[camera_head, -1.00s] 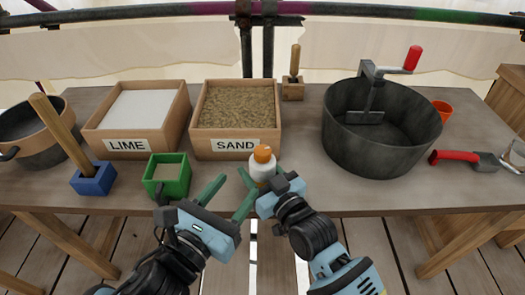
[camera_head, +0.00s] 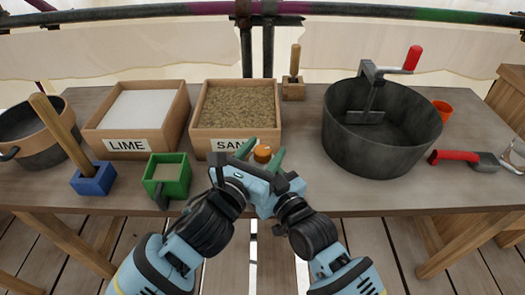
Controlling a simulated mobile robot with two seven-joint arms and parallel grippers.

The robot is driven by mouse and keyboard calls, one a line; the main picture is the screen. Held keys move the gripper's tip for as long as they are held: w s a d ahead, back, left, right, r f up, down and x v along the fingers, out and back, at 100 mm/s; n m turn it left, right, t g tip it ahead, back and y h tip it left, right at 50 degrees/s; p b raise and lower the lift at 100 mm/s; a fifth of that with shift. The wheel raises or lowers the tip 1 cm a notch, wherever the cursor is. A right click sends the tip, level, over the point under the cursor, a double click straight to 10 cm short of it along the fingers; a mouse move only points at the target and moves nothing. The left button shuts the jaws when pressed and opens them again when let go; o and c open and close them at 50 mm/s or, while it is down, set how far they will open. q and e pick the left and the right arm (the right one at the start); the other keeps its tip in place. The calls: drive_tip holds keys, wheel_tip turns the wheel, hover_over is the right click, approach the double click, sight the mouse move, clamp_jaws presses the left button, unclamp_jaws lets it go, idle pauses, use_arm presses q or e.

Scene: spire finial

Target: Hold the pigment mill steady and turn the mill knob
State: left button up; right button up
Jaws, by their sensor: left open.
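The pigment mill shows only by its orange knob (camera_head: 262,153), near the front edge of the table; its white body is hidden behind my grippers. My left gripper (camera_head: 261,154) is open, with one green finger on each side of the knob. I cannot tell whether the fingers touch it. My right gripper (camera_head: 283,188) is low at the mill, just right of and below the left one. Its fingers are hidden behind the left gripper, so its grip on the mill body cannot be seen.
The sand box (camera_head: 237,109) stands close behind the mill, with the lime box (camera_head: 138,115) to its left. A green box (camera_head: 167,180) is left of my grippers. A large dark mixing tub (camera_head: 375,150) stands to the right.

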use_arm(q)
drive_tip(key=shift+c, duration=0.4)
drive_tip(key=c, duration=0.9)
drive_tip(key=shift+m+g+h, duration=0.3)
drive_tip(key=shift+m+h, duration=0.1)
drive_tip(key=m+g+h, duration=0.4)
drive_tip(key=h, duration=0.1)
drive_tip(key=shift+r+m+g, duration=0.1)
drive_tip(key=shift+m+g, duration=0.2)
drive_tip(key=shift+g, duration=0.1)
drive_tip(key=m+g+h, duration=0.1)
drive_tip(key=m+g, duration=0.1)
drive_tip(key=g, duration=0.2)
drive_tip(key=m+g+h, duration=0.2)
drive_tip(key=m+g, duration=0.1)
drive_tip(key=shift+g, duration=0.4)
drive_tip(key=shift+m+g, duration=0.3)
drive_tip(key=shift+g, duration=0.1)
